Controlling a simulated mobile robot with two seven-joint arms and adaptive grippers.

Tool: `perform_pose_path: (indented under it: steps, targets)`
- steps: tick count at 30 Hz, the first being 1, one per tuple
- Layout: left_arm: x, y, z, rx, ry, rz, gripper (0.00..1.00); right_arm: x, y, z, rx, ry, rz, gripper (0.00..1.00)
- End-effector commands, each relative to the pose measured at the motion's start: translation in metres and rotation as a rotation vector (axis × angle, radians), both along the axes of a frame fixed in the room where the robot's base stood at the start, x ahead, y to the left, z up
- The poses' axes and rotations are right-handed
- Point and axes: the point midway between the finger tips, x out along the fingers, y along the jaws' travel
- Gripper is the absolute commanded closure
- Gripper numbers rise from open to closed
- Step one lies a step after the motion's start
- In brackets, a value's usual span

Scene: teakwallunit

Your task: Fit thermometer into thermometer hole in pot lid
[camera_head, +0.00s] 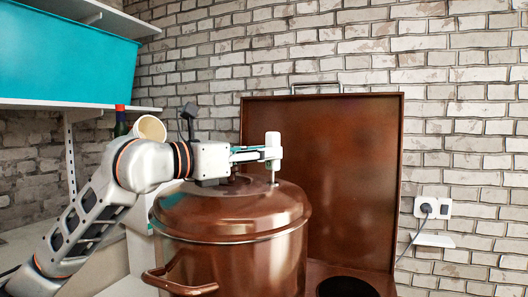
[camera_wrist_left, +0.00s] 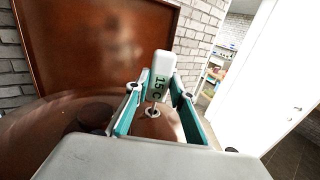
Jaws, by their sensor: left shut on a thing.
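The white thermometer (camera_head: 272,143) stands upright between the fingertips of my left gripper (camera_head: 266,154), which is shut on it. In the left wrist view the thermometer (camera_wrist_left: 161,68) shows a display reading 15 C, held between the teal fingers (camera_wrist_left: 156,88). Its thin metal probe points down at a small ringed thermometer hole (camera_wrist_left: 153,113) in the pot lid (camera_head: 215,211). The probe tip seems to be at or in the hole; I cannot tell how deep. The lid sits on a brown pot (camera_head: 240,266). My right gripper is not in view.
A brown upright panel (camera_head: 335,170) stands behind the pot. A teal bin (camera_head: 65,52) is on a shelf at the upper left. A bottle (camera_head: 121,122) and a pale cup (camera_head: 150,128) stand behind my left arm. A wall socket (camera_head: 432,208) is at the right.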

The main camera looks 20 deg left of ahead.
Motion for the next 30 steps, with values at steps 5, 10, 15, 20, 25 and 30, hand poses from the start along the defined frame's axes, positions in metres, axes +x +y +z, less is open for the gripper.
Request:
perform_pose_path:
  steps: [5, 10, 15, 20, 25, 30]
  targets:
    - [0.0, 0.0, -0.005, 0.0, 0.0, 0.0, 1.0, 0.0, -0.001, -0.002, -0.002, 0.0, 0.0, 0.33]
    - [0.0, 0.0, -0.008, -0.001, -0.001, 0.0, 1.0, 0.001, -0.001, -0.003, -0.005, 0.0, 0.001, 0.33]
    - [0.0, 0.0, -0.012, 0.0, -0.001, 0.0, 1.0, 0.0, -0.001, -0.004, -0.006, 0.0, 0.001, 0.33]
    - [0.0, 0.0, -0.016, 0.0, -0.001, 0.0, 1.0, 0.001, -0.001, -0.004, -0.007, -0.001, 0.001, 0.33]
    - [0.0, 0.0, -0.019, -0.001, -0.001, 0.0, 1.0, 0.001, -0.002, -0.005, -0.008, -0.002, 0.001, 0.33]
    - [0.0, 0.0, -0.023, -0.001, -0.001, 0.0, 1.0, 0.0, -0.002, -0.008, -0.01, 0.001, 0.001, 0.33]
